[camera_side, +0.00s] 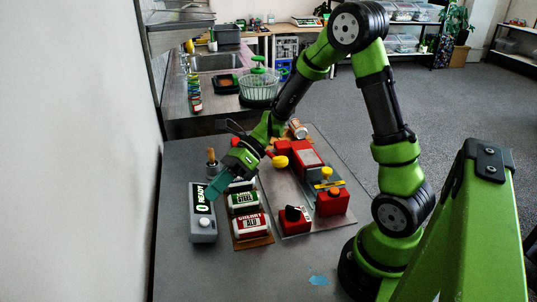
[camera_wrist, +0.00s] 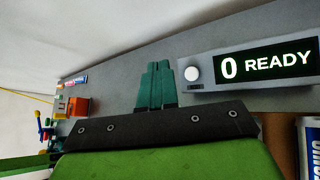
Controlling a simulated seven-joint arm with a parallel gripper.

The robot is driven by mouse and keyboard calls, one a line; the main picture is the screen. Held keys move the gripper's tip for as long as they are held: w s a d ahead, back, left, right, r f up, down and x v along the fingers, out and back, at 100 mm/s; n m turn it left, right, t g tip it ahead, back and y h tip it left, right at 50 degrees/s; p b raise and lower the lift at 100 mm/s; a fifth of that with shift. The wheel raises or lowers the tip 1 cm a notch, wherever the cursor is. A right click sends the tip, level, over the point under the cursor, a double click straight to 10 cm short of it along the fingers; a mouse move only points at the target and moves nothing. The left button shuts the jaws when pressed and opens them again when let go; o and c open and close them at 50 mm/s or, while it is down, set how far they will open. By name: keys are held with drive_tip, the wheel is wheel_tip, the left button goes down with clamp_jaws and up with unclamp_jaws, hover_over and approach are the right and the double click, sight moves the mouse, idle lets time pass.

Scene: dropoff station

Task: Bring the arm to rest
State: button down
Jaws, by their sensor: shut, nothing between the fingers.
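My gripper (camera_side: 214,188) is shut and empty, its teal fingers pointing down and left above the table (camera_side: 178,275) in the side view. In the wrist view the two teal fingers of my gripper (camera_wrist: 157,70) lie together with nothing between them. A grey box (camera_side: 203,230) with a display reading "0 READY" stands just below and left of the fingertips in the side view. In the wrist view the box (camera_wrist: 215,74) is right of the fingers, with its white round knob (camera_wrist: 192,73) close by. I cannot tell how far the fingertips are above the box.
Two labelled blocks, a green one (camera_side: 243,201) and a red one (camera_side: 250,225), sit on a brown tray (camera_side: 254,243). A red device (camera_side: 296,157) and red blocks (camera_side: 332,202) stand on a grey plate (camera_side: 283,197) to the right. The front of the table is clear except for a blue patch (camera_side: 319,280).

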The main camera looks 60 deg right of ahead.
drive_tip(key=s+d+r+n+g+h, duration=0.15)
drive_tip(key=s+n+h, duration=0.45)
drive_tip(key=n, duration=0.6)
drive_tip(key=s+d+r+n+t+h, duration=0.2)
drive_tip(key=s+r+n+t, duration=0.3)
drive_tip(key=r+n, duration=0.6)
drive_tip(key=shift+s+d+r+n+h, duration=0.2)
drive_tip(key=shift+s+n+h, duration=0.3)
drive_tip(key=shift+s+h, duration=0.6)
drive_tip(key=shift+s, duration=0.15)
